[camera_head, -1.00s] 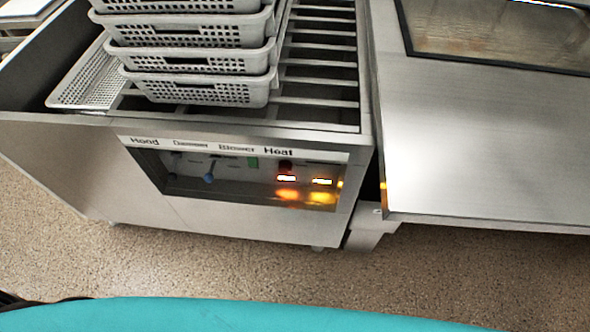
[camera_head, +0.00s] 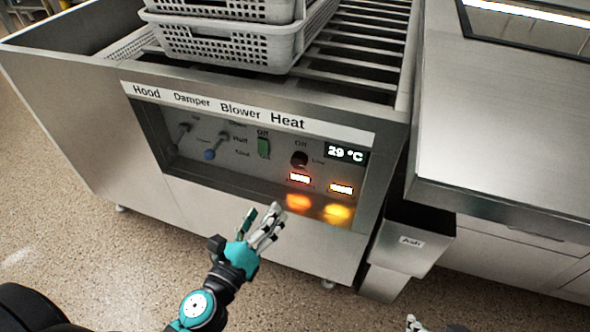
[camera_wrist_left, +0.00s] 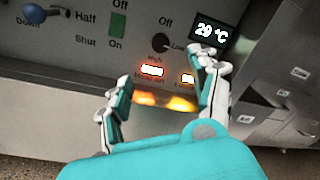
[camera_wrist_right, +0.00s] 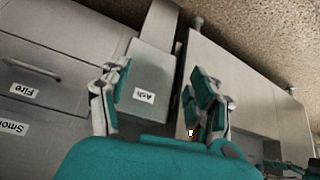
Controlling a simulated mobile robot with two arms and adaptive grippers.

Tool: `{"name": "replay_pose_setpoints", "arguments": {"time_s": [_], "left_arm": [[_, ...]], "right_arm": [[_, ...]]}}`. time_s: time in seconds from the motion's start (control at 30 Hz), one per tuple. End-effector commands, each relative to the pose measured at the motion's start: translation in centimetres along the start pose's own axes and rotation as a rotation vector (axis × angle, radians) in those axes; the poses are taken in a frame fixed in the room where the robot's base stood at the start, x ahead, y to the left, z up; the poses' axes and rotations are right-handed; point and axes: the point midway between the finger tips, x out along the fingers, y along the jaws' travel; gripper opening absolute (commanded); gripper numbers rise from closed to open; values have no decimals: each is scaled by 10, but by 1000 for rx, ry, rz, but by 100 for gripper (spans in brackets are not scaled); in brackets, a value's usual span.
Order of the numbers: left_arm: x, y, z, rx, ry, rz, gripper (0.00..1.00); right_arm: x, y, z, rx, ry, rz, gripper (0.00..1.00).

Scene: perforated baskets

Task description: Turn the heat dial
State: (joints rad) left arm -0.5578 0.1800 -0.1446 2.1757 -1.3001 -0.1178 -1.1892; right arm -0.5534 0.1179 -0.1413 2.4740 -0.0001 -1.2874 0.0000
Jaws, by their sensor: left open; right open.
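The heat dial (camera_head: 299,159) is a dark round knob under the "Heat" label on the recessed panel, with "Off" and "Low" marks around it. It also shows in the left wrist view (camera_wrist_left: 160,42), ahead of the fingers. My left gripper (camera_head: 268,222) is open and empty, in front of the panel's lower edge, below and left of the dial and apart from it. In the left wrist view its fingers (camera_wrist_left: 163,92) stand apart on both sides of the lit indicators. My right gripper (camera_wrist_right: 160,92) is open and empty, facing the ash box; only its tips show at the head view's bottom edge.
A 29 °C display (camera_head: 346,154) and two lit indicators (camera_head: 300,178) sit by the dial. The green blower switch (camera_head: 264,147) and blue-tipped damper lever (camera_head: 211,154) are left of it. An ash box (camera_head: 412,238) juts out at right. Stacked baskets (camera_head: 225,45) stand above.

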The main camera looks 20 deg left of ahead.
Motion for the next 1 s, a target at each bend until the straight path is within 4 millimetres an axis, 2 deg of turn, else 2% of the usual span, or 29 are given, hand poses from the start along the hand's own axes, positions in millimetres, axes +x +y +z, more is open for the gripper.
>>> {"name": "replay_pose_setpoints", "arguments": {"time_s": [0.23,0.37,0.7,0.8,1.0], "left_arm": [[26,-2,3,-1,1,-1,62],[56,-2,4,-2,-1,-2,62],[129,0,1,-4,0,1,62],[146,0,1,-5,0,1,62],[165,0,0,-6,2,1,62]], "right_arm": [[-17,5,43,7,-217,11,62],[-30,7,59,10,-315,15,62],[-34,7,56,10,-315,15,62],[-35,7,56,10,-315,15,62],[-34,7,56,10,-315,15,62]]}}
